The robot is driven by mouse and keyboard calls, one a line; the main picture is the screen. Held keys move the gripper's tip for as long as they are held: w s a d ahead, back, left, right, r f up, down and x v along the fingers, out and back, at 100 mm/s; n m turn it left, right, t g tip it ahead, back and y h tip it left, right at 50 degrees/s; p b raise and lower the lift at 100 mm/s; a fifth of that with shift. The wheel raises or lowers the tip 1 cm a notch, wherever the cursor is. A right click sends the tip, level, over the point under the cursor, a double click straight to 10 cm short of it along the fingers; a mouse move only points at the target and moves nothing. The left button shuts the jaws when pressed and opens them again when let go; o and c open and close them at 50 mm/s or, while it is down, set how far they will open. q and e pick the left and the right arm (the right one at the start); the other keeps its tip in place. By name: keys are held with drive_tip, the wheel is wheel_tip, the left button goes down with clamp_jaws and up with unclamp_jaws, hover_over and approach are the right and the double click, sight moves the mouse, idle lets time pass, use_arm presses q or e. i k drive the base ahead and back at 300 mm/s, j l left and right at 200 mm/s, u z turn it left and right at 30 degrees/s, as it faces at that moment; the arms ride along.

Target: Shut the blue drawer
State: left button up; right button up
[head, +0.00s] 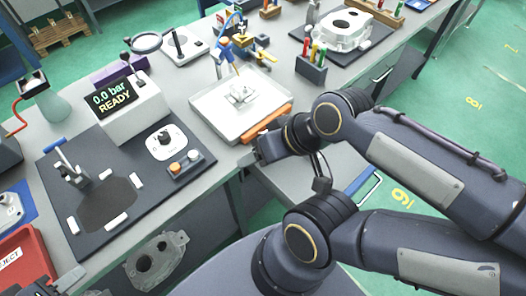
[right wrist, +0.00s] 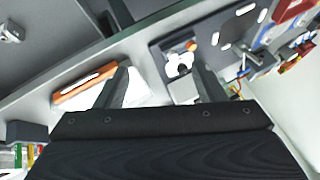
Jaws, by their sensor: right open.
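The blue drawer (head: 369,189) stands out from the front of the bench in the head view. Its blue front edge shows between my right arm's links, and its grey inside (head: 275,181) shows to the left. My right arm hides part of it. My right gripper (head: 260,150) is at the bench's front edge, beside the white tray and left of the drawer front. In the right wrist view its two fingers (right wrist: 162,82) are apart with nothing held between them. A dark part of my left gripper (head: 68,284) shows at the bottom left; its jaws are unclear.
The white tray (head: 205,118) with an orange block (head: 268,122) lies close to my right gripper. A black mat (head: 68,215) with a gauge box (head: 132,112) covers the left of the bench. A casting (head: 157,262) sits below the bench edge. A red bin (head: 30,262) is at lower left.

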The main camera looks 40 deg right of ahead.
sight(290, 180)
drive_tip(key=k+j, duration=0.2)
drive_tip(key=k+j+z, duration=0.15)
drive_tip(key=z, duration=2.2)
drive_tip(key=i+l+u, duration=0.1)
drive_tip(key=u, duration=0.55)
